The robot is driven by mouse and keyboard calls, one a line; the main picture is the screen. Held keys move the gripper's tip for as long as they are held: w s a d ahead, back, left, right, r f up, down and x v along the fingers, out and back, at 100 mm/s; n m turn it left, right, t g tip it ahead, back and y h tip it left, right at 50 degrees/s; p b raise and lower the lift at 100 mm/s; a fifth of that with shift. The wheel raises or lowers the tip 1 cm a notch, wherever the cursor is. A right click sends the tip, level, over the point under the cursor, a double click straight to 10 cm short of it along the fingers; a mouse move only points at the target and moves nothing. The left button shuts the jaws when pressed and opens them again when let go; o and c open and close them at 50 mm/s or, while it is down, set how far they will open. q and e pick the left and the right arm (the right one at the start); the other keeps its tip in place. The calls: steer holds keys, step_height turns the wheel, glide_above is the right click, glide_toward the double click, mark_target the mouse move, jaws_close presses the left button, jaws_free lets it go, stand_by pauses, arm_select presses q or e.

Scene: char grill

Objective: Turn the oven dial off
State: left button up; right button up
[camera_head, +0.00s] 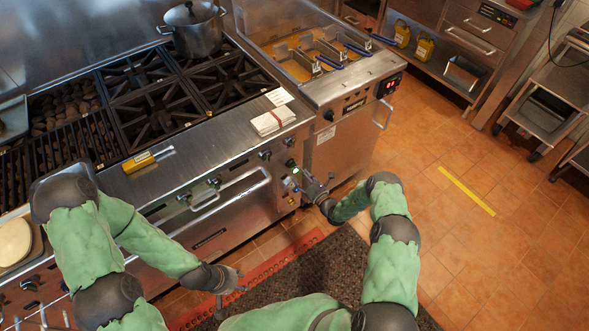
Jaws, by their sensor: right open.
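The steel range (235,140) has an oven in its front, with a long door handle (232,189). A control panel (288,184) with small dials and a green spot is at the right end of the oven front. My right gripper (300,177) is open at this panel, pointing up and left. It covers part of the panel, so I cannot tell which dial is between its fingers or whether it touches one. My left gripper (231,288) hangs low in front of the oven, over the mat, away from the panel. Its fingers are too small to read.
Burner knobs (264,154) line the range front above the oven handle. A pot (194,30) stands on the back burner, and folded towels (273,121) lie on the front ledge. A fryer (350,100) adjoins on the right. The tiled floor (480,240) at right is open.

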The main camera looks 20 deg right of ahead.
mark_target(292, 165)
steer(key=shift+b+x, duration=0.5)
steer(key=shift+x, duration=1.9)
steer(key=c, duration=1.1)
